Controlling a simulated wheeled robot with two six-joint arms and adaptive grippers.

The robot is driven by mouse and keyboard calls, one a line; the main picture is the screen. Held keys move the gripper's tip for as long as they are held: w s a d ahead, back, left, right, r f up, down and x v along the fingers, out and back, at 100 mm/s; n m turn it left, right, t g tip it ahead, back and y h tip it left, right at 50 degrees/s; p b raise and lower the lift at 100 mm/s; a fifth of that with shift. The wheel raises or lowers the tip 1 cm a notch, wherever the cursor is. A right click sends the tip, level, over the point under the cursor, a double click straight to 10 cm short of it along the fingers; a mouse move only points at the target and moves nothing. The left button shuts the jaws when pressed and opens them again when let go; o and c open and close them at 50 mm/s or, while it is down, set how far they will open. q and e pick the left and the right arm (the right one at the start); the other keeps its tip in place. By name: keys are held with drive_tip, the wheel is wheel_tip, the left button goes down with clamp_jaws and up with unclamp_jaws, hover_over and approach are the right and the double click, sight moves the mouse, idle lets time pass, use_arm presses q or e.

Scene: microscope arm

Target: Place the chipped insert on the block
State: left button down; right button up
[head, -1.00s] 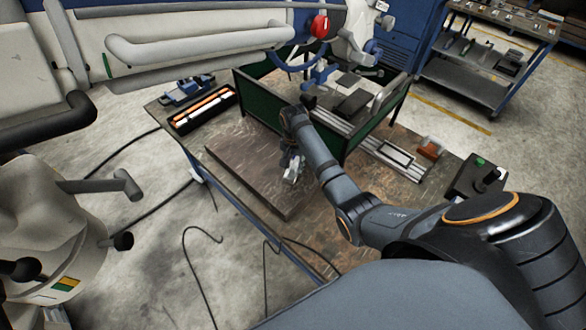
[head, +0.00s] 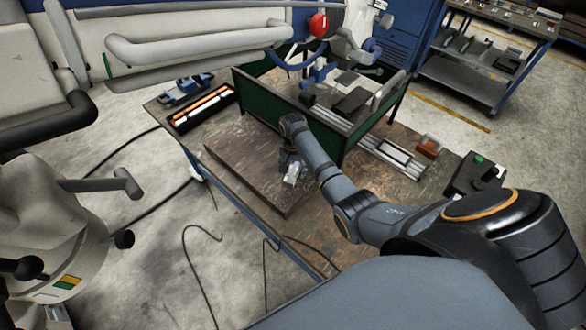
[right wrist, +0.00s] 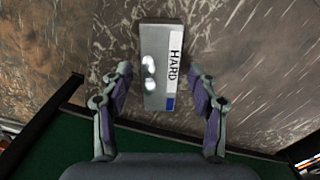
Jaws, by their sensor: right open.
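My right gripper (head: 287,158) is over the dark brown slab on the workbench, pointing down. In the right wrist view the right gripper (right wrist: 158,72) is open, with its two fingers apart. A grey block (right wrist: 155,50) marked "HARD", with a blue patch at one end, lies on the brown surface between and beyond the fingertips, with visible gaps on both sides. Two bright white spots show on the block; I cannot tell whether they are glare or a small insert. In the head view a pale block (head: 293,173) shows beside the gripper. My left gripper is not in view.
The brown slab (head: 235,160) has clear room to the left. A green-walled enclosure (head: 265,97) stands behind my right gripper. A tray of orange and white rods (head: 203,108) lies at the bench's left. A grey rail fixture (head: 393,155) and an orange-brown item (head: 428,146) lie right.

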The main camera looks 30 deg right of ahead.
sight(293, 171)
wheel_tip(293, 171, up, 12)
drive_tip(key=b, duration=0.1)
idle(0.7)
